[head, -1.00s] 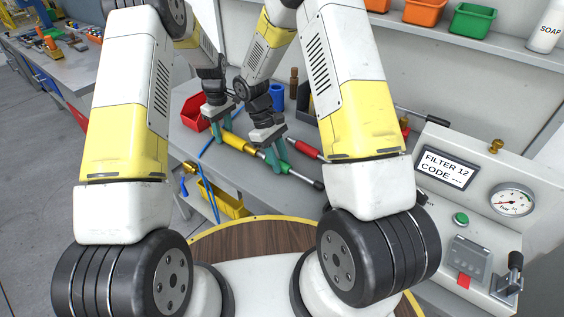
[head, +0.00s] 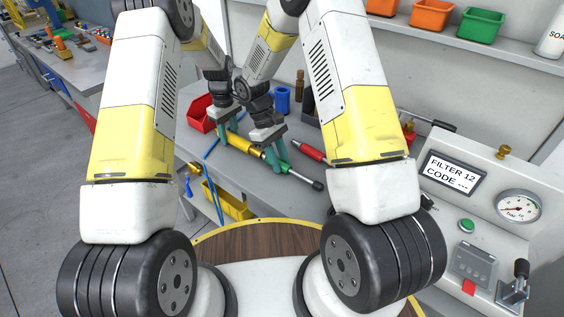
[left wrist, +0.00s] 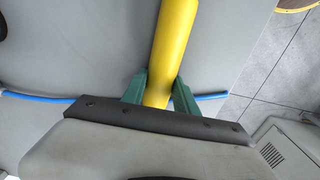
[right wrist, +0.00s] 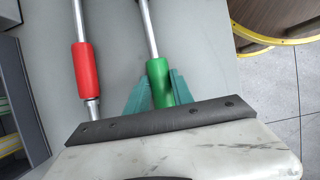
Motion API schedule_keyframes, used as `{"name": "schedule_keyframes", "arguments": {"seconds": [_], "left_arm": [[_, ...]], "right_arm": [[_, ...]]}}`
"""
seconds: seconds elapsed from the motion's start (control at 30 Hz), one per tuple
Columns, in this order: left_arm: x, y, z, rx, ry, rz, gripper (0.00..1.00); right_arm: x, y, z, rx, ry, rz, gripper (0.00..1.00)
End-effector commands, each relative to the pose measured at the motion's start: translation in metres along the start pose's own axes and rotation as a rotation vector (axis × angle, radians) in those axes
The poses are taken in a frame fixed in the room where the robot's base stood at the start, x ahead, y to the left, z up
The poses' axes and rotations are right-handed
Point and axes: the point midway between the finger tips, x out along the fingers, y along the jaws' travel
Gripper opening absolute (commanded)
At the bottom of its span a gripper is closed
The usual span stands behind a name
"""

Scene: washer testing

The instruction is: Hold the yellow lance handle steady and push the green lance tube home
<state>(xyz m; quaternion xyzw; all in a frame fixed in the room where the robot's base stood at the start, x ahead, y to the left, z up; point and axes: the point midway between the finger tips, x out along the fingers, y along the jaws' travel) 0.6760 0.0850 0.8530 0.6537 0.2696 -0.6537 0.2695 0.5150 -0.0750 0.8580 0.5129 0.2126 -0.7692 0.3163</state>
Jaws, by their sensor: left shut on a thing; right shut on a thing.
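The yellow lance handle (head: 243,146) lies along the grey bench top in the head view. My left gripper (head: 221,131) is shut on it near its far left end. In the left wrist view the yellow handle (left wrist: 173,40) runs between the teal fingers (left wrist: 160,92). My right gripper (head: 276,158) is shut on the green lance tube (head: 287,168), which has a metal rod with a dark tip. In the right wrist view the green tube (right wrist: 158,78) sits between the fingers (right wrist: 160,92). The handle and tube look in line; my right fingers hide part of the joint.
A red-handled tool (head: 308,150) lies close beside the green tube. A red bin (head: 200,114) and a blue cup (head: 282,100) stand behind. Blue hose (head: 213,148) lies at the bench's left. The test panel with gauge (head: 518,207) is at right.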

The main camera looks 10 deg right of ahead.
Motion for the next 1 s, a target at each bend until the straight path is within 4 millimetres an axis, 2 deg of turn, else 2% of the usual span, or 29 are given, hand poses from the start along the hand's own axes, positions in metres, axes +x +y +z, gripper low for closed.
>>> {"name": "schedule_keyframes", "arguments": {"seconds": [0.6, 0.63, 0.73, 1.0], "left_arm": [[0.0002, 0.0003, 0.0005, 0.000, -0.001, 0.000, 0.00], [0.0002, 0.0003, 0.0005, 0.000, -0.001, 0.000, 0.00], [0.0002, 0.0003, 0.0005, 0.000, -0.001, 0.000, 0.00], [0.0002, 0.0003, 0.0005, 0.000, -0.001, 0.000, 0.00]], "right_arm": [[-0.0032, -0.0003, -0.0068, -0.001, 0.001, 0.001, 0.00], [-0.0031, -0.0002, -0.0063, -0.001, 0.001, 0.001, 0.34], [-0.0029, -0.0002, -0.0060, -0.001, 0.001, 0.000, 0.54], [-0.0024, -0.0002, -0.0058, 0.000, 0.000, 0.000, 0.54]]}}
